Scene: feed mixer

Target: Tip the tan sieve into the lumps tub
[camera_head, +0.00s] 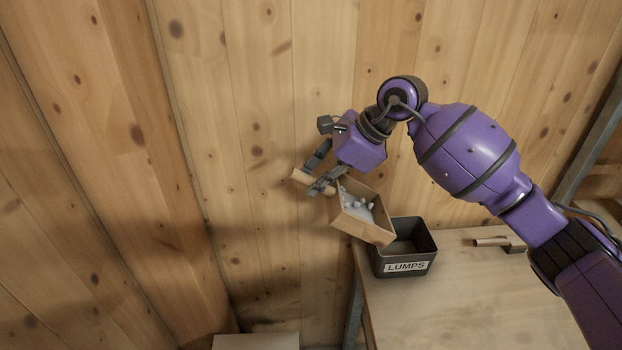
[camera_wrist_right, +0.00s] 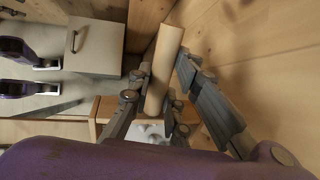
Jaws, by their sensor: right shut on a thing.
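The tan sieve (camera_head: 360,228) is a square wooden box with a round handle (camera_head: 300,177). Whitish lumps (camera_head: 358,203) lie inside it. My right gripper (camera_head: 318,178) is shut on the handle and holds the sieve in the air, tilted down to the right. In the right wrist view the handle (camera_wrist_right: 163,72) runs between the fingers, and part of the sieve (camera_wrist_right: 106,106) with pale lumps shows below. The dark lumps tub (camera_head: 383,262), labelled LUMPS, stands on the table just right of and below the sieve's lower edge. Its visible inside looks empty. My left gripper is out of view.
The wooden table (camera_head: 450,305) has free room in front of the tub. A tool with a wooden handle (camera_head: 488,241) and dark end lies to the tub's right. A plank wall (camera_head: 250,120) stands close behind the sieve. A pale cabinet (camera_wrist_right: 95,45) shows in the wrist view.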

